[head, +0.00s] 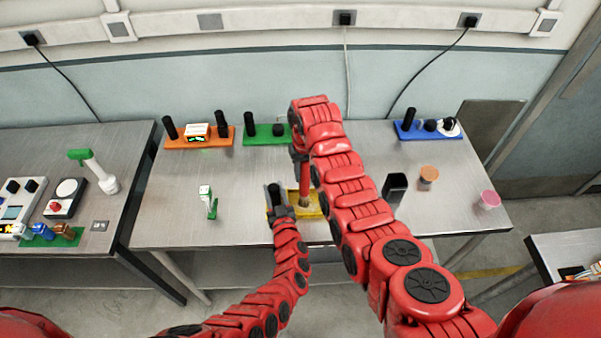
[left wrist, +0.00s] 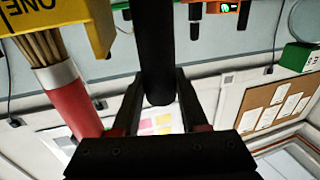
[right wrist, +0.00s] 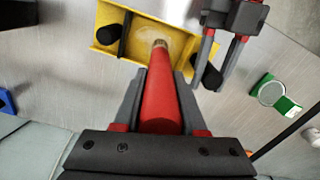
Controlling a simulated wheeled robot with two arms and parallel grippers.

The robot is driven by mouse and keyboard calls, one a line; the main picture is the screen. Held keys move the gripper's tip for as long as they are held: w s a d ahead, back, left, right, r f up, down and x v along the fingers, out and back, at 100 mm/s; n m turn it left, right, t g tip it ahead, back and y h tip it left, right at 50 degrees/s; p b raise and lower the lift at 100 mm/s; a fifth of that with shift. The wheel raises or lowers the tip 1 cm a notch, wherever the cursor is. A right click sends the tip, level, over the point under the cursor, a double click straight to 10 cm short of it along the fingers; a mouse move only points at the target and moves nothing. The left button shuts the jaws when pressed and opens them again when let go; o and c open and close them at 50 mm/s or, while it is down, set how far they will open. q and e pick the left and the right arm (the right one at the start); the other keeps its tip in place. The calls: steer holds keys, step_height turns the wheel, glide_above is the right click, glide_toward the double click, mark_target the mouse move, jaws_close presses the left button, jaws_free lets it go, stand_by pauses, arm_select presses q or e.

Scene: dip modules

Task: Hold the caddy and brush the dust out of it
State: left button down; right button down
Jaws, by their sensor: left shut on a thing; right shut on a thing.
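The yellow caddy (head: 316,207) stands near the front edge of the middle table; it shows with its black posts in the right wrist view (right wrist: 124,49). My left gripper (head: 275,192) is shut on one black post (left wrist: 155,55) of the caddy. My right gripper (head: 301,160) is shut on the red handle of the brush (right wrist: 160,95). The brush points down, its pale bristles (left wrist: 38,48) at the caddy's floor. Whether the bristles touch the floor is hard to tell.
Orange (head: 182,144), green (head: 262,141) and blue (head: 420,134) caddies line the table's back. A green-and-white item (head: 208,201) stands left. A black holder (head: 395,188), orange cup (head: 428,175) and pink cup (head: 489,200) stand right. Another table with devices is at left.

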steer(key=shift+d, duration=2.85)
steer(key=shift+s+a, duration=0.1)
steer(key=shift+a, duration=2.65)
steer(key=shift+a+f, duration=0.2)
steer(key=shift+a, duration=0.15)
stand_by(2.0)
